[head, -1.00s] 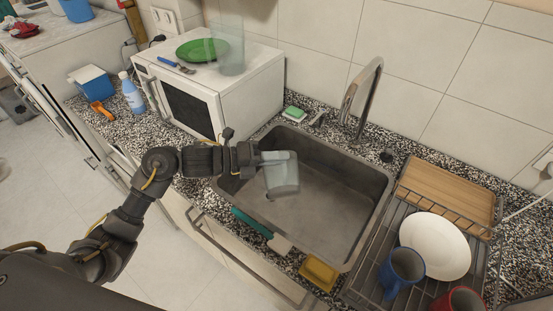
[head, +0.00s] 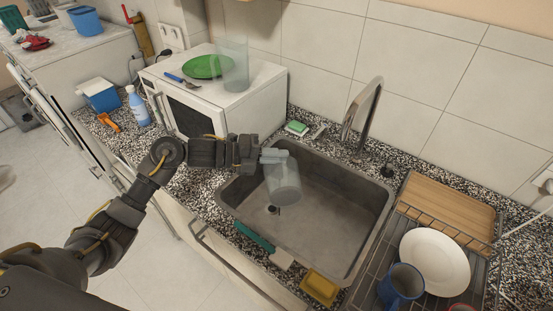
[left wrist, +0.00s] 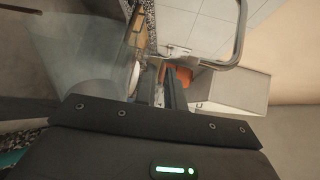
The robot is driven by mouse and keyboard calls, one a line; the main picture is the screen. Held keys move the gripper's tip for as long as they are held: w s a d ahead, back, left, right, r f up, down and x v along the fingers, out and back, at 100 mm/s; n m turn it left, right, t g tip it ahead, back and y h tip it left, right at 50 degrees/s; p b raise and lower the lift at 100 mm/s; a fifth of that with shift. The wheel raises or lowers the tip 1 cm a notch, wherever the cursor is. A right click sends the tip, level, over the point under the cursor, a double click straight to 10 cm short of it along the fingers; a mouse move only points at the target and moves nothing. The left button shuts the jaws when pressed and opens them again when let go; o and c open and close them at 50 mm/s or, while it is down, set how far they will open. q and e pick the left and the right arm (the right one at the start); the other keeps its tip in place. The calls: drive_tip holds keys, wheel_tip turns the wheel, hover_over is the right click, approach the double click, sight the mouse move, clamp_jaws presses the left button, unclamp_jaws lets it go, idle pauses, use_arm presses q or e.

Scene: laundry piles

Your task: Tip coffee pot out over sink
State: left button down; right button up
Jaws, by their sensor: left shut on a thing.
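The clear glass coffee pot (head: 284,182) hangs over the left part of the grey sink (head: 338,212), tilted in the head view. Its inside looks clear; I cannot tell whether liquid is in it. My left gripper (head: 264,156) is shut on the pot at its upper left, by the handle side. In the left wrist view the pot (left wrist: 85,75) is a see-through shape left of the fingers (left wrist: 166,92). The drain shows just below the pot in the head view. My right gripper is not in view.
A tall faucet (head: 362,115) stands behind the sink. A white microwave (head: 220,105) with a green plate (head: 208,66) is at the left. A dish rack (head: 365,285) with a white plate (head: 435,262) and blue mug (head: 401,285) is at the right. A yellow sponge (head: 319,287) lies at the front rim.

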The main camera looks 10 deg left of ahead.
use_arm(q)
drive_tip(key=shift+w+a+r+n+g, duration=0.15)
drive_tip(key=shift+w+a+n, duration=0.15)
drive_tip(key=shift+w, duration=0.3)
drive_tip(key=shift+w+a+r+n+g, duration=0.1)
drive_tip(key=shift+w+a+n+g, duration=0.05)
drive_tip(key=shift+w+n, duration=0.35)
drive_tip(key=shift+w+a, duration=0.2)
drive_tip(key=shift+w, duration=0.25)
idle(0.6)
